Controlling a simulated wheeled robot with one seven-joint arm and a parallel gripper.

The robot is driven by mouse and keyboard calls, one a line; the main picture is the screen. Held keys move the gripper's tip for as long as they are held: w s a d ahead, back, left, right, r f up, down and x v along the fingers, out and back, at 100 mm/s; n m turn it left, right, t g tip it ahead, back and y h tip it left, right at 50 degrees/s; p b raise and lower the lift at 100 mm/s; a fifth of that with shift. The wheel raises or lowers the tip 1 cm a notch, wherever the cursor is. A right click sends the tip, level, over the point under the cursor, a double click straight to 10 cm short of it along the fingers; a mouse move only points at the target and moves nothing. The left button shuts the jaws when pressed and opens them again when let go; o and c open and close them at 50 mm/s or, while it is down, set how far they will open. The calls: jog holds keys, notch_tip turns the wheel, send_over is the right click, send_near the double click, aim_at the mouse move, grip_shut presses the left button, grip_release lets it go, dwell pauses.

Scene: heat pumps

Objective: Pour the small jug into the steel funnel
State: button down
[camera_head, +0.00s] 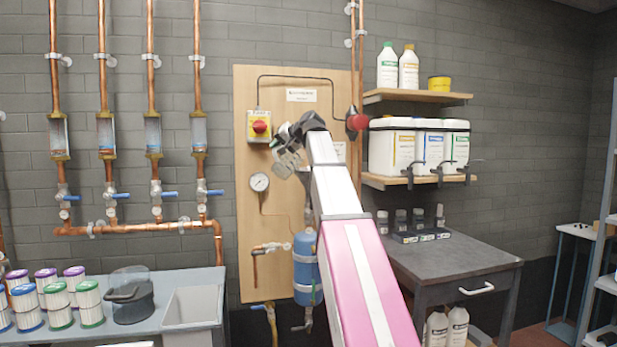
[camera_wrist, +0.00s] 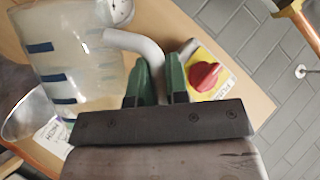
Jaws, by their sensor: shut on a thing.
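The small jug (camera_wrist: 72,75) is clear, with blue marks on its side, and fills the upper left of the wrist view. My gripper (camera_wrist: 160,82) has green fingers and is shut on the jug's pale handle (camera_wrist: 135,42). In the head view the jug (camera_head: 288,160) hangs tilted below my gripper (camera_head: 294,140), in front of the wooden board. I cannot make out the funnel in the head view.
The wooden board (camera_head: 275,88) carries a red-and-yellow switch (camera_head: 259,126), a pressure gauge (camera_head: 259,182) and a blue tank (camera_head: 305,265). Shelves with bottles (camera_head: 387,66) and jerrycans (camera_head: 391,148) are at right, above a dark table (camera_head: 455,258). Filter cartridges (camera_head: 58,303) stand at lower left.

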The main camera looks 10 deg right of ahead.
jog(key=shift+s+a+f+n+t+h, duration=0.3)
jog(key=shift+s+a+f+n+h, duration=0.3)
jog(key=shift+a+n, duration=0.15)
jog(key=shift+s+a+f+n+t+h+b, duration=1.35)
jog(key=shift+a+f+n, duration=1.05)
jog(key=shift+f, duration=3.35)
jog(key=shift+g+h, duration=0.25)
jog(key=shift+a+r, duration=0.1)
jog(key=shift+r, duration=2.3)
